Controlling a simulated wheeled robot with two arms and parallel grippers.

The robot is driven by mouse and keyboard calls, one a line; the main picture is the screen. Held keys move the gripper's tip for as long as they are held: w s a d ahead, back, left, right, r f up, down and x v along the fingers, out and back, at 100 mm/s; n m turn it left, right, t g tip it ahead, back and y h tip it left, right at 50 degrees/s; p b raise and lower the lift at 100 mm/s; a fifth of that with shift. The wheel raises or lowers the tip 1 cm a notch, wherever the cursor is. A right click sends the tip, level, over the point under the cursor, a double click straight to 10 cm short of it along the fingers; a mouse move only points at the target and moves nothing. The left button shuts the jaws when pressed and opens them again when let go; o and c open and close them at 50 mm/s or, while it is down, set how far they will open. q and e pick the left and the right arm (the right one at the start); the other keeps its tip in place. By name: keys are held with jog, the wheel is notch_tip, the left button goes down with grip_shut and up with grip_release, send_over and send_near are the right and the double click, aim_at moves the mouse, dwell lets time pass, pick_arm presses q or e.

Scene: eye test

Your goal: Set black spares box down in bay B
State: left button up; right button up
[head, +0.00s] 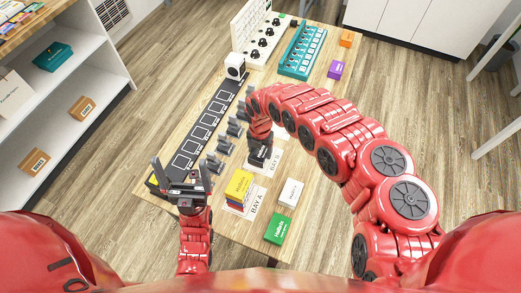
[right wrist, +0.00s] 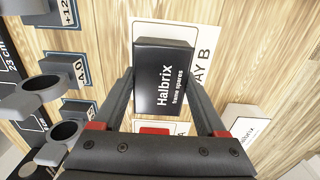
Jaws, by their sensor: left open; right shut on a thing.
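The black spares box (right wrist: 163,75), lettered "Halbrix frame spares", sits between the two fingers of my right gripper (right wrist: 162,88), which is shut on it. In the head view the box (head: 260,157) shows small and dark below my right gripper (head: 260,146). The white bay B card (right wrist: 207,38) lies under and around the box in the right wrist view; its lettering (head: 275,163) shows beside the box in the head view. I cannot tell whether the box touches the card. My left gripper (head: 182,172) is open and empty at the table's left front.
A stack topped by a yellow box (head: 239,184) stands on bay A (head: 254,203). A white box (head: 291,192) and a green box (head: 279,228) stand to its right. Grey holders (head: 224,146) line the left of the bays. A teal rack (head: 303,50) stands farther back.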

aim_at(261, 150)
jog(key=shift+d+f, duration=0.1)
jog(key=shift+f, duration=0.3)
jog(key=o, duration=1)
jog(key=shift+f, duration=0.15)
jog(key=o, duration=0.4)
jog(key=shift+r, duration=0.2)
notch_tip(261, 150, up, 12)
